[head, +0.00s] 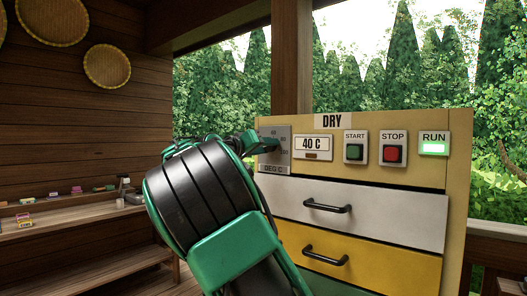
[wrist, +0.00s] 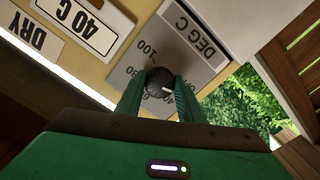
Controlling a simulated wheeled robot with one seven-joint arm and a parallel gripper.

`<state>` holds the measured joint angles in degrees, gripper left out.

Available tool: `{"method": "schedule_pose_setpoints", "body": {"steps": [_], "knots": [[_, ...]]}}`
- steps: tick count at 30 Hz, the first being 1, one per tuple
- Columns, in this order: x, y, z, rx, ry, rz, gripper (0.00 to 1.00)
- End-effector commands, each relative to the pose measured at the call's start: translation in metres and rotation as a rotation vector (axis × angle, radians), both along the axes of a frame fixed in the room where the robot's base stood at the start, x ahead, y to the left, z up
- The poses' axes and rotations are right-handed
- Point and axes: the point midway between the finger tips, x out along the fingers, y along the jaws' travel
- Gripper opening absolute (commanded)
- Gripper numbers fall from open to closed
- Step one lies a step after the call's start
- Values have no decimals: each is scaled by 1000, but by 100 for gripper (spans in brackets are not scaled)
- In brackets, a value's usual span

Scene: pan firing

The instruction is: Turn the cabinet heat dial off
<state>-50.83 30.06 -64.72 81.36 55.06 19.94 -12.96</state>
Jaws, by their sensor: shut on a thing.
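The cabinet (head: 460,190) marked DRY stands at the right in the head view. Its heat dial is a dark round knob (wrist: 159,79) on a grey DEG C plate (head: 279,168), which also shows upside down in the wrist view (wrist: 185,42). My green gripper (wrist: 157,92) is shut on the dial, one finger on each side; in the head view the gripper (head: 264,145) reaches the plate from the left. A small white mark shows at the knob's edge, but the fingers hide part of the scale.
Right of the display are a green START button (head: 355,152), a red STOP button (head: 392,153) and a lit green RUN lamp (head: 433,148). Drawers with black handles (head: 327,207) lie below. A wooden shelf (head: 70,222) with small items is at the left.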

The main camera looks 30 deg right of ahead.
Motion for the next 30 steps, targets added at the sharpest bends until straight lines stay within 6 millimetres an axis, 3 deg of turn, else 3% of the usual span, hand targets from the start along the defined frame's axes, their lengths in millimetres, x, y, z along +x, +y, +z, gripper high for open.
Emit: {"method": "schedule_pose_setpoints", "body": {"steps": [12,29,30], "knots": [[5,5,1,-74,187,14,12],[5,6,0,-84,219,15,12],[5,6,0,-84,219,15,39]]}}
